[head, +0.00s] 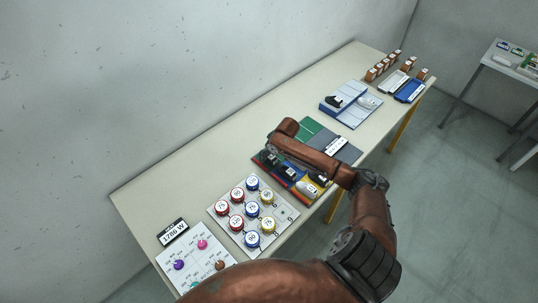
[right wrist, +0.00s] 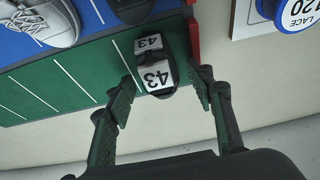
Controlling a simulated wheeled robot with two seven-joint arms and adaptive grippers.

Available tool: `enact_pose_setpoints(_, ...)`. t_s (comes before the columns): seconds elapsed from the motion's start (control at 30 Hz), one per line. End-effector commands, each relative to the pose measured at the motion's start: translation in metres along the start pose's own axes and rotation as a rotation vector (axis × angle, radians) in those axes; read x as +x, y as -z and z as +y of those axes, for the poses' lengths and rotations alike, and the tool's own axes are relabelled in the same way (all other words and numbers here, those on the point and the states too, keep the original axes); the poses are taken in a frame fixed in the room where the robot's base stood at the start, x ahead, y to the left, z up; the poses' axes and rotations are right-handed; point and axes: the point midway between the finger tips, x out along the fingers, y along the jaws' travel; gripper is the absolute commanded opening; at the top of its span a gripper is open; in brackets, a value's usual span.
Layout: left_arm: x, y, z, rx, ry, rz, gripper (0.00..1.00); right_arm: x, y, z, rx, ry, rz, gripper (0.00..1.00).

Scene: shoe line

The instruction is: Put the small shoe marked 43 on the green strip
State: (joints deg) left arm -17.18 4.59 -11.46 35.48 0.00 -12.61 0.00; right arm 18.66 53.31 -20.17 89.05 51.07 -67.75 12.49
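The small shoe marked 43 (right wrist: 157,76) is black with white number labels. In the right wrist view it sits on the green strip (right wrist: 50,91), close to the strip's red end piece. My right gripper (right wrist: 164,82) is open around it, one finger on each side, with a gap between each finger and the shoe. The green strip also shows in the head view (head: 309,128), where my right arm covers part of the board. My left gripper is not in view.
A grey shoe (right wrist: 42,22) and another black shoe (right wrist: 130,8) stand on the blue strip beside the green one. On the table (head: 150,195), a board of red, blue and yellow discs (head: 240,240) lies nearer, and a blue tray with shoes (head: 345,118) lies beyond.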

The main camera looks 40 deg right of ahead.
Motion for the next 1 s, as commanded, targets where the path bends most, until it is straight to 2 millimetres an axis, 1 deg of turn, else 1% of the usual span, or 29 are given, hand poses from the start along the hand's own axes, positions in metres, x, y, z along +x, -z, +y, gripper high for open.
enact_pose_setpoints(0.27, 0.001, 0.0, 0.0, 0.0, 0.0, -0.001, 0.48, -0.002, 0.001, 0.0, 0.0, -0.001, 0.001, 0.49)
enact_pose_setpoints(0.37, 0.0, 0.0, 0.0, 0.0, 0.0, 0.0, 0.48, -0.01, 0.001, 0.001, 0.0, -0.002, 0.0, 0.49)
enact_pose_setpoints(0.47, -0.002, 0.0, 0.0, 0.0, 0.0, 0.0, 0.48, -0.026, 0.002, 0.001, -0.002, -0.002, 0.001, 0.49)
enact_pose_setpoints(0.6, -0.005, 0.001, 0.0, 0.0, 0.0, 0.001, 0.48, -0.057, 0.002, 0.001, -0.002, -0.002, 0.002, 0.49)
enact_pose_setpoints(0.8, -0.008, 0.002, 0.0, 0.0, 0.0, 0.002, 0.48, -0.096, 0.001, 0.0, -0.003, -0.002, 0.001, 0.49)
enact_pose_setpoints(0.9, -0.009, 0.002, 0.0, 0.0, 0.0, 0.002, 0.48, -0.109, 0.001, 0.0, -0.001, -0.001, 0.0, 0.49)
enact_pose_setpoints(1.0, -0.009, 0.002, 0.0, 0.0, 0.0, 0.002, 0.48, -0.118, 0.002, 0.0, 0.0, -0.001, 0.001, 0.49)
